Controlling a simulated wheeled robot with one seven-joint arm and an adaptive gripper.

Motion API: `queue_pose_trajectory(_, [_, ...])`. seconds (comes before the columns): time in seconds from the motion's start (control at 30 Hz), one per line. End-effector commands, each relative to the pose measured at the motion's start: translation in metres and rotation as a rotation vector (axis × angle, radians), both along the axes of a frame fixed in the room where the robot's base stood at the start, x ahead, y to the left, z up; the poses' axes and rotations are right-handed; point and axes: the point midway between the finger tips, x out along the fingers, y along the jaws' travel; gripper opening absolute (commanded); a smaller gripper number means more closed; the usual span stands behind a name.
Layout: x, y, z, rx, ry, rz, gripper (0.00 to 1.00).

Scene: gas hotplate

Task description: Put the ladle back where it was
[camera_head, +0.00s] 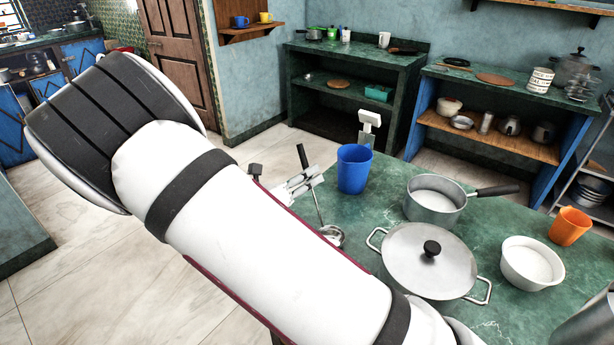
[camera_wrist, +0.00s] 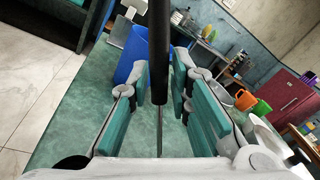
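The ladle has a black handle (camera_head: 303,157), a thin metal shaft and a round metal bowl (camera_head: 332,235). It stands tilted, handle up, with the bowl low at the table's left edge; I cannot tell whether the bowl touches the table. My gripper (camera_head: 306,182) is around the ladle below the top of the handle. In the wrist view the black handle (camera_wrist: 160,50) runs down between the teal finger pads of my gripper (camera_wrist: 160,85), which close in on both sides. My arm hides part of the table's near left side.
On the green table (camera_head: 385,190) stand a blue cup (camera_head: 354,168), an open saucepan (camera_head: 433,207), a lidded pot (camera_head: 430,262), a white bowl (camera_head: 532,264) and an orange cup (camera_head: 569,226). A white scale-like device (camera_head: 369,122) is at the far edge. Shelves line the back wall.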

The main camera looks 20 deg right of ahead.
Motion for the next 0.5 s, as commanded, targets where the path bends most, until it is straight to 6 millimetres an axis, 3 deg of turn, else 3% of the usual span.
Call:
queue_pose_trajectory(0.4, [0.0, 0.001, 0.005, 0.001, -0.002, 0.001, 0.32])
queue_pose_trajectory(0.5, [-0.005, 0.012, 0.003, 0.003, -0.001, 0.003, 0.32])
